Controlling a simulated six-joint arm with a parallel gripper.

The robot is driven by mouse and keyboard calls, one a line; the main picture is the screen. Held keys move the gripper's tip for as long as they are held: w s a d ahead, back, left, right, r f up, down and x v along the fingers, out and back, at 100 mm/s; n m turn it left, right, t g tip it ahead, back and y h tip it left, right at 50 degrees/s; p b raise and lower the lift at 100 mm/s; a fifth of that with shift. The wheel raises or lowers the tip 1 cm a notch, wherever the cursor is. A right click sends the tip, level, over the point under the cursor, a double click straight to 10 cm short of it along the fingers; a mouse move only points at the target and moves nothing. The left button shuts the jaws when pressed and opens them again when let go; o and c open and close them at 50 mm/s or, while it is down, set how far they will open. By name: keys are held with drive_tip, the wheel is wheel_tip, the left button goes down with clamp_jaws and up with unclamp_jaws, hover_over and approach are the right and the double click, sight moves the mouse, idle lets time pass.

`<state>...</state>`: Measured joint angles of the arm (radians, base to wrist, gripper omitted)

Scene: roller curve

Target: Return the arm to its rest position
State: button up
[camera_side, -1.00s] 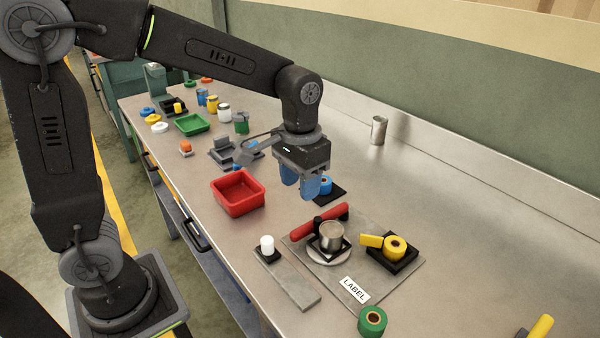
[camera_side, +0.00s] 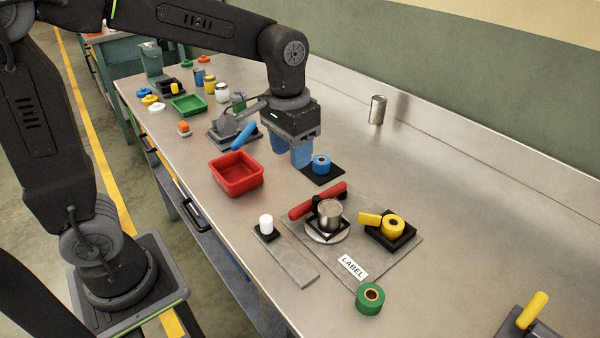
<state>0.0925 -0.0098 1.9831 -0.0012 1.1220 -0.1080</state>
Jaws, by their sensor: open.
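My gripper (camera_side: 289,153) hangs above the metal bench, pointing down, with its two blue fingers apart and nothing between them. My arm reaches in from the upper left.
A green roll (camera_side: 370,299) stands in front. A metal can (camera_side: 377,109) stands near the back wall. The bench's right side is mostly clear.

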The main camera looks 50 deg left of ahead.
drive_tip(key=s+a+r+t, duration=0.2)
drive_tip(key=s+t, duration=0.3)
drive_tip(key=s, duration=0.8)
drive_tip(key=shift+a+r, duration=0.15)
drive_tip(key=shift+a, duration=0.45)
